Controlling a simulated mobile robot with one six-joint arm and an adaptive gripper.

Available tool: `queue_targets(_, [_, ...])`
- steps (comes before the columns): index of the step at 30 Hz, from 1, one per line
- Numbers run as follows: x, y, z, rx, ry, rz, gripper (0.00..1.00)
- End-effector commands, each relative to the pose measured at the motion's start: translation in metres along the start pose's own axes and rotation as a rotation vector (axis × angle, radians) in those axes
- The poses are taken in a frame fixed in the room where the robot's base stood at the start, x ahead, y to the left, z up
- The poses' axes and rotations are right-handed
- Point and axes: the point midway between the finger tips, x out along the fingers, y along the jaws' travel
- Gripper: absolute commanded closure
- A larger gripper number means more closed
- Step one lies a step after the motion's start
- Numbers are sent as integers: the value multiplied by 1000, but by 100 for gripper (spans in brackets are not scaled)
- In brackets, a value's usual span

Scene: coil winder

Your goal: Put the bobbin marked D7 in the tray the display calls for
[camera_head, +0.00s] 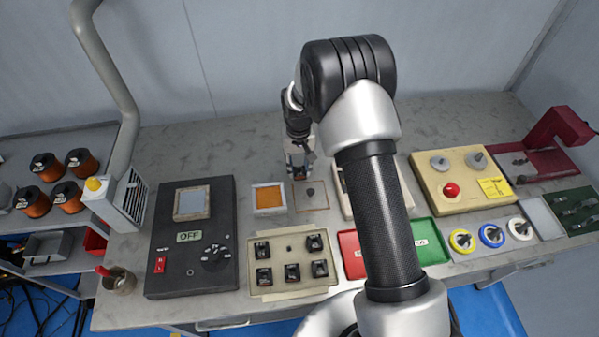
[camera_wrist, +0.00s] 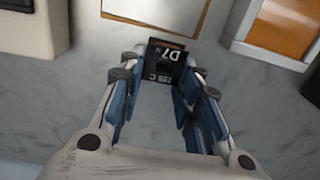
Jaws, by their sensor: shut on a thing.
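My gripper (camera_head: 299,172) is shut on a small black bobbin marked D7 (camera_wrist: 166,62), with a second line reading 155 C. The wrist view shows the bobbin between my fingertips (camera_wrist: 160,75), its label upside down. In the head view the gripper is above the back middle of the bench, just behind a thin-framed square (camera_head: 311,196). A red tray (camera_head: 351,256) and a green tray (camera_head: 430,243) lie in front, both partly hidden by my arm. An orange-faced square panel (camera_head: 268,197) shows no readable text.
A beige holder (camera_head: 292,286) with several black bobbins stands at the front. A dark control box (camera_head: 190,270) reading OFF is at the left. A yellow box with a red button (camera_head: 452,190) and several coloured rings (camera_head: 491,235) are at the right. The back of the bench is mostly clear.

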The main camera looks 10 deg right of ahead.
Motion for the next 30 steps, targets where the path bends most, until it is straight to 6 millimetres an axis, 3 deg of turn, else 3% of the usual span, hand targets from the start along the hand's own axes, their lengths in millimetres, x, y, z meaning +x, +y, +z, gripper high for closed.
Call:
queue_targets(11, [-16, 0, 0, 0, 1, 0, 96])
queue_targets(17, [-55, 0, -1, 0, 5, 0, 96])
queue_targets(30, [-162, 0, -1, 0, 4, 0, 96])
